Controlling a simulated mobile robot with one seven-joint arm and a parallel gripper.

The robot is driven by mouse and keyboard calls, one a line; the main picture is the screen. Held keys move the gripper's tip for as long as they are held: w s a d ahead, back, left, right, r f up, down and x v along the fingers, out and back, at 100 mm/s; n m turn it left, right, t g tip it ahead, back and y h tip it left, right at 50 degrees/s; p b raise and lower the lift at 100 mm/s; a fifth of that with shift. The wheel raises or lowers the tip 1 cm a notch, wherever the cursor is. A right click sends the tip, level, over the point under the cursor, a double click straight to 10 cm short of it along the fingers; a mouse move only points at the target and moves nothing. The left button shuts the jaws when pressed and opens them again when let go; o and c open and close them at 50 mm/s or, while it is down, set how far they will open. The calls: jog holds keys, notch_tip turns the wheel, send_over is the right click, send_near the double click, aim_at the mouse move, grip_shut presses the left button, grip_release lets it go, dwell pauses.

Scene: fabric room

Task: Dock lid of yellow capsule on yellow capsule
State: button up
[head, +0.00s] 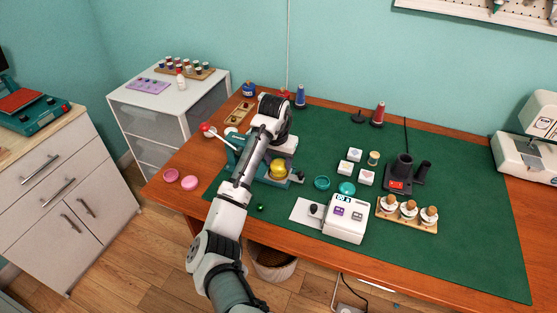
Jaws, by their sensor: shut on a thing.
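A rounded yellow piece (278,169) shows at the teal device on the desk, just below my gripper (282,153). It belongs to the yellow capsule and its lid, but I cannot tell the two parts apart from here. My arm reaches over the desk from the lower left, and my gripper points down above the device. The gripper is shut on the lid of the yellow capsule. The fingertips are small and partly hidden, so the exact contact and any gap beneath the lid are unclear.
The teal device (296,182) stands on the green mat (460,230). To its right are an open teal capsule (322,183), its domed half (346,188), a white scale (346,220) and white boxes (354,154). Pink capsule halves (190,183) lie left.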

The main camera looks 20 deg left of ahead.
aim_at(279, 162)
jog(key=shift+r, duration=0.2)
jog(key=shift+r+p, duration=0.4)
jog(key=shift+p, duration=0.2)
jog(key=shift+r+p, duration=0.25)
jog(key=shift+p, duration=0.4)
dwell(0.7)
jog(key=shift+r+p, duration=0.7)
jog(key=shift+p, duration=0.05)
jog(key=shift+p, duration=0.3)
dwell(0.4)
dwell(0.4)
jog(key=o, duration=0.7)
